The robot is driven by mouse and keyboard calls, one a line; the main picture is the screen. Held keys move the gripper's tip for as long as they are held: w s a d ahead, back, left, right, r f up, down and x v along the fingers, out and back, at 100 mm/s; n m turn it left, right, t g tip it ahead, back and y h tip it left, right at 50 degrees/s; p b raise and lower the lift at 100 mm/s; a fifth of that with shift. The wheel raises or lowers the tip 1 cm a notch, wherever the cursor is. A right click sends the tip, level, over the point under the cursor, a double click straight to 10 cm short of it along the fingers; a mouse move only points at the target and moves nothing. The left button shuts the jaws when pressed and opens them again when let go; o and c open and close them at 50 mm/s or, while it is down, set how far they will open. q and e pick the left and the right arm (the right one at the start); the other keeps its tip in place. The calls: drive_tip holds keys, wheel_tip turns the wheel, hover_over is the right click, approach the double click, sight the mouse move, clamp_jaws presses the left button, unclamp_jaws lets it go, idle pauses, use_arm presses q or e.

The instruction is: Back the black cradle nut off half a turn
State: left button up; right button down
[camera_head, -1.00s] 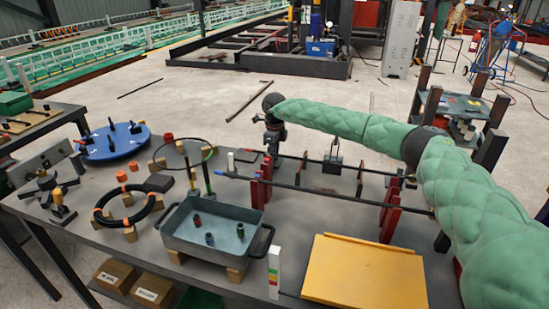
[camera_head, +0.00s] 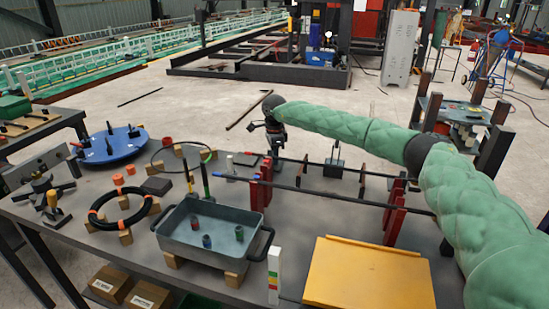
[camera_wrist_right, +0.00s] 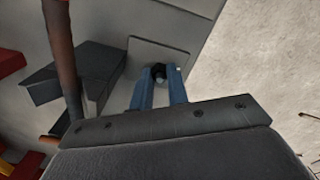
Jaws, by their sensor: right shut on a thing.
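The black cradle nut (camera_wrist_right: 158,71) shows in the right wrist view as a small dark piece with a paler grey end, between the tips of two blue fingers. It stands at a grey plate. My right gripper (camera_wrist_right: 159,86) is shut on it, one finger on each side. In the head view my right gripper (camera_head: 274,153) points down at the far edge of the table, beyond the long dark bar; the nut is too small to make out there. My left gripper is in neither view.
A rust-brown bar (camera_wrist_right: 63,60) and a dark block (camera_wrist_right: 50,84) are close to the left of my right gripper. Red posts (camera_head: 258,192) carry the long dark bar (camera_head: 330,197). A grey tray (camera_head: 190,240) and a yellow panel (camera_head: 368,273) are nearer. Bare floor lies beyond the table.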

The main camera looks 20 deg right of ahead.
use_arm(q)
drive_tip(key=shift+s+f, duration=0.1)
use_arm(e)
drive_tip(key=c, duration=1.4)
unclamp_jaws()
drive_tip(key=shift+o, duration=0.2)
